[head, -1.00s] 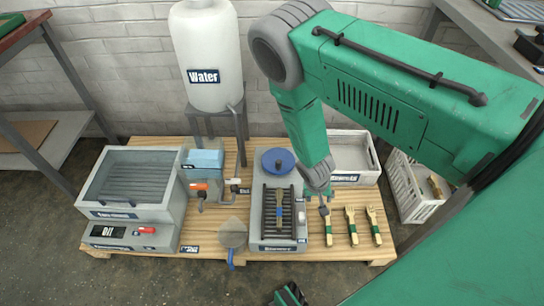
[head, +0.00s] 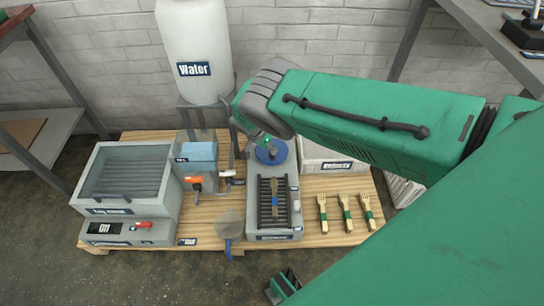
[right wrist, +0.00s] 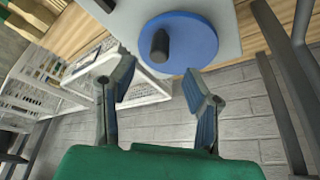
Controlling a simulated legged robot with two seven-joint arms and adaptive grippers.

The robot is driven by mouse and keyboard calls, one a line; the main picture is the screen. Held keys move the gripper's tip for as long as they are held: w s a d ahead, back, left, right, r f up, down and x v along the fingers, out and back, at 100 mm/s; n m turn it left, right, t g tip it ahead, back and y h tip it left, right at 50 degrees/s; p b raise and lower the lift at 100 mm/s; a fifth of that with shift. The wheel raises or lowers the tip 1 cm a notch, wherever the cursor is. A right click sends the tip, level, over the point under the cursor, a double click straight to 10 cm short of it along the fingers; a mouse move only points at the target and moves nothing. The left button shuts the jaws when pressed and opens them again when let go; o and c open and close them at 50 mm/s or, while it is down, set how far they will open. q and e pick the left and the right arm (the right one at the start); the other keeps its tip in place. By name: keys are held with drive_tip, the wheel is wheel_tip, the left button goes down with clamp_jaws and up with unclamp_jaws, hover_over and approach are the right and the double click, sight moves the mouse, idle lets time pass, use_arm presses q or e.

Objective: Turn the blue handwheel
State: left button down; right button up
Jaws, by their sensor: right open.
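The blue handwheel (head: 272,152) sits at the back of the grey press (head: 284,228). My right arm partly hides it in the head view. In the right wrist view the blue disc of the handwheel (right wrist: 195,40) shows with a dark upright knob off its centre. My right gripper (right wrist: 157,78) is open, its two fingers apart with nothing between them. The wheel and knob appear just beyond the fingertips, and I see no clear contact.
Several wooden forks (head: 343,213) lie right of the press on the wooden pallet (head: 210,233). A water tank (head: 194,45), a grey box with a grille (head: 130,172) and a blue-topped unit (head: 200,152) stand left. A white crate (head: 322,160) is behind right.

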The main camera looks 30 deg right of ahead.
drive_tip(key=b+x, duration=0.3)
drive_tip(key=x, duration=0.4)
drive_tip(key=shift+d, duration=0.1)
drive_tip(key=shift+r, duration=0.1)
clamp_jaws()
